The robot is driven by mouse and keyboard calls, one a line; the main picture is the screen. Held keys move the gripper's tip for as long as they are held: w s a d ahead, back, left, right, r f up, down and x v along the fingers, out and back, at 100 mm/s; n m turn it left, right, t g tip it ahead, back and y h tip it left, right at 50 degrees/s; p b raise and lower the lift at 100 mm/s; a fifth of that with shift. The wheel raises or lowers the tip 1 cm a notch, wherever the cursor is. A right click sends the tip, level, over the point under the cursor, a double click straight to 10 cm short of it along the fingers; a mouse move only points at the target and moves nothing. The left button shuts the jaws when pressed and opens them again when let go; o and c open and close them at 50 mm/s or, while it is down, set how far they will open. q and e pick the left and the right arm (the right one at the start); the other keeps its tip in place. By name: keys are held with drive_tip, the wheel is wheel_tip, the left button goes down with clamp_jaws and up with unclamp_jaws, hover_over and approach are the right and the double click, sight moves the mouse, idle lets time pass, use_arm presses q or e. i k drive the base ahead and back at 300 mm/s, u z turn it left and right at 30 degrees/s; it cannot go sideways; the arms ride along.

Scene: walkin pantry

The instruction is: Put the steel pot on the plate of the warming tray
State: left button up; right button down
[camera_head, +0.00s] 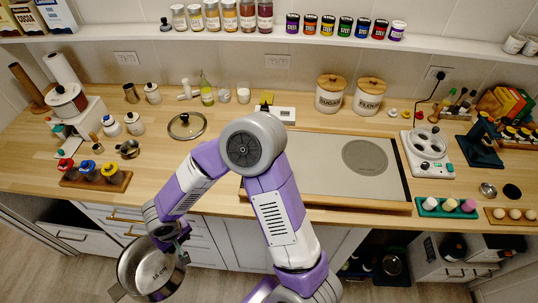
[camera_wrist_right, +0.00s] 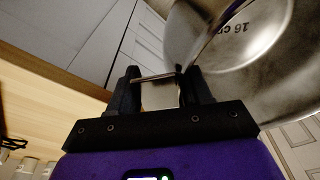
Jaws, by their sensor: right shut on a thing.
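The steel pot (camera_head: 150,270) is held off the counter, in front of its front edge at the lower left of the head view. Its open top faces the camera and its inside looks empty. My right gripper (camera_head: 180,243) is shut on a handle of the pot; in the right wrist view the fingers (camera_wrist_right: 160,92) close around the handle beside the pot wall (camera_wrist_right: 230,75). The warming tray (camera_head: 315,178) lies on the counter, right of the middle, with a round grey plate (camera_head: 365,157) that is bare. My left gripper is out of view.
A glass lid (camera_head: 187,126) lies on the counter behind my arm. A rack of colored-lid jars (camera_head: 95,177) stands at the left front edge.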

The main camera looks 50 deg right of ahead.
sight(355, 164)
drive_tip(key=u, duration=1.3)
drive_tip(key=k, duration=1.65)
drive_tip(key=z, duration=0.85)
drive_tip(key=k, duration=0.25)
drive_tip(key=z, duration=0.2)
